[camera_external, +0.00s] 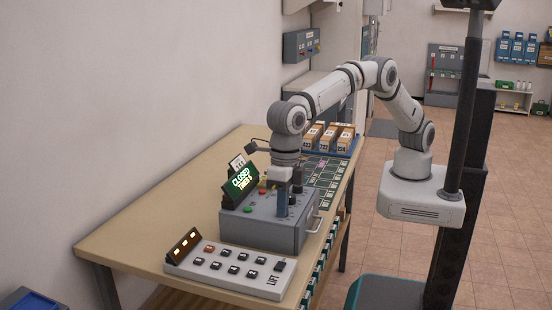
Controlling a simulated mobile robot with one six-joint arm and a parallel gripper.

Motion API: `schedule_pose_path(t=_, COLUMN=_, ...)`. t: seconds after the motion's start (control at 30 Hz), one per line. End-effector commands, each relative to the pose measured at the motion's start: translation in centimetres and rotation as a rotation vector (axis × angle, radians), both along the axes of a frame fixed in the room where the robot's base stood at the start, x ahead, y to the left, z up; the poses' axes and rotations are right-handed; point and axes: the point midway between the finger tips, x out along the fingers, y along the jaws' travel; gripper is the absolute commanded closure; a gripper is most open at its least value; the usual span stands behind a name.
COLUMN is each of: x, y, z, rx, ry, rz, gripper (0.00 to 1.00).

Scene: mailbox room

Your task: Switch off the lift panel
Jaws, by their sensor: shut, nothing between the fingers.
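The lift panel (232,271) is a light grey sloped box with several dark buttons, one reddish button and the word LIFT. It lies at the near end of the wooden table, with a dark display (184,245) showing orange lights at its left end. My gripper (284,212) is shut and empty. It points down over the grey control box (272,228) behind the lift panel, at that box's right part. Whether its tips touch the box is hard to tell. My gripper is apart from the lift panel.
The control box carries a green CLOSED sign (240,185), red and green buttons and a side handle. Orange-and-white boxes (328,138) stand at the table's far end, beyond a green labelled mat (327,174). The table's left side (165,220) is bare.

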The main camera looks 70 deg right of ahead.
Motion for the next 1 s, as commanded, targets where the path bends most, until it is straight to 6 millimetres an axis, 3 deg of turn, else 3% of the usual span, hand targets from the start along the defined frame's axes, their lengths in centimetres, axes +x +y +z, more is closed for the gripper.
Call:
schedule_pose_path(t=0.27, x=0.0, y=0.0, z=-0.1, rx=-0.001, ry=0.000, rz=-0.001, gripper=1.00)
schedule_pose_path(t=0.43, x=0.0, y=0.2, z=-1.4, rx=-0.003, ry=0.001, rz=-0.001, gripper=1.00)
schedule_pose_path(t=1.0, x=0.0, y=1.4, z=-12.1, rx=-0.003, ry=0.001, rz=-0.001, gripper=1.00)
